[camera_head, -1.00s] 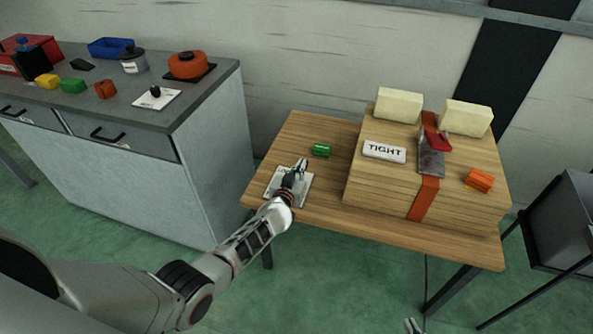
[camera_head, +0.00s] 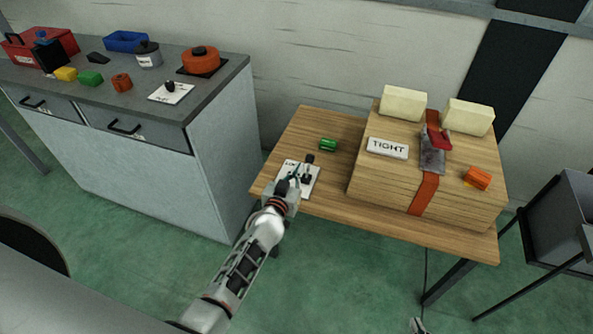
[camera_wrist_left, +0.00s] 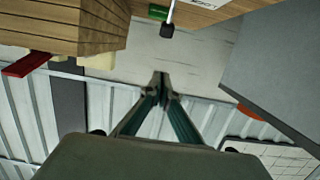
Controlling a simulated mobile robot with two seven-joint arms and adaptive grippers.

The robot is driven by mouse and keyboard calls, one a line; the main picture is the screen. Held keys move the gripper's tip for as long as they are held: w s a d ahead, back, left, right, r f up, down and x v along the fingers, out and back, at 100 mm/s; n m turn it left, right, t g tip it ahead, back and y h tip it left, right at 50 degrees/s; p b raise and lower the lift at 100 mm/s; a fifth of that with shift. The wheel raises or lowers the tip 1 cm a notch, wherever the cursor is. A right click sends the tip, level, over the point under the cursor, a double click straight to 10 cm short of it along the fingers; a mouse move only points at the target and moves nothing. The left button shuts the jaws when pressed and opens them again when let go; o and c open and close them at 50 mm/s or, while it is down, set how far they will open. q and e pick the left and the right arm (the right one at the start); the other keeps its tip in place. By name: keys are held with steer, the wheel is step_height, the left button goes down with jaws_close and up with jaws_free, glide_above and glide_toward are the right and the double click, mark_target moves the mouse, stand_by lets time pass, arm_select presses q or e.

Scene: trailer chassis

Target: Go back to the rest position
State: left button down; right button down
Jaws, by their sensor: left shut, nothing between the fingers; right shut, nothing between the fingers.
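My left gripper (camera_head: 290,183) is shut and empty, at the near edge of a white plate (camera_head: 312,173) with a black-knobbed lever (camera_head: 308,162) on the wooden table. The lever stands just beyond the fingertips. In the left wrist view the closed fingers (camera_wrist_left: 161,82) hold nothing, and the lever's black knob (camera_wrist_left: 168,30) appears apart from them. The tip of my right gripper (camera_head: 418,326) barely shows at the bottom edge; it is shut and empty. The gripper hides part of the plate and its lettering.
A strapped wooden stack (camera_head: 392,187) with a TIGHT sign (camera_head: 387,148) fills the table's right part. A green cylinder (camera_head: 328,144) lies behind the plate. A grey cabinet (camera_head: 222,120) stands left. A dark box-like stand (camera_head: 560,215) is at right. Floor in front is open.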

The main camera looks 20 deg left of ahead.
arm_select(q)
steer(key=shift+s+r, duration=0.25)
steer(key=shift+s, duration=0.25)
steer(key=s+a+f+m+g, duration=0.1)
steer(key=s+f+g, duration=0.2)
steer(key=s, duration=1.3)
steer(key=s+a+f+m+g+h, duration=0.1)
steer(key=s+f, duration=0.6)
steer(key=s, duration=0.9)
steer(key=shift+s+f+m+g, duration=0.2)
steer(key=shift+f+m+g, duration=0.2)
steer(key=shift+m+g, duration=0.45)
steer(key=shift+a, duration=0.1)
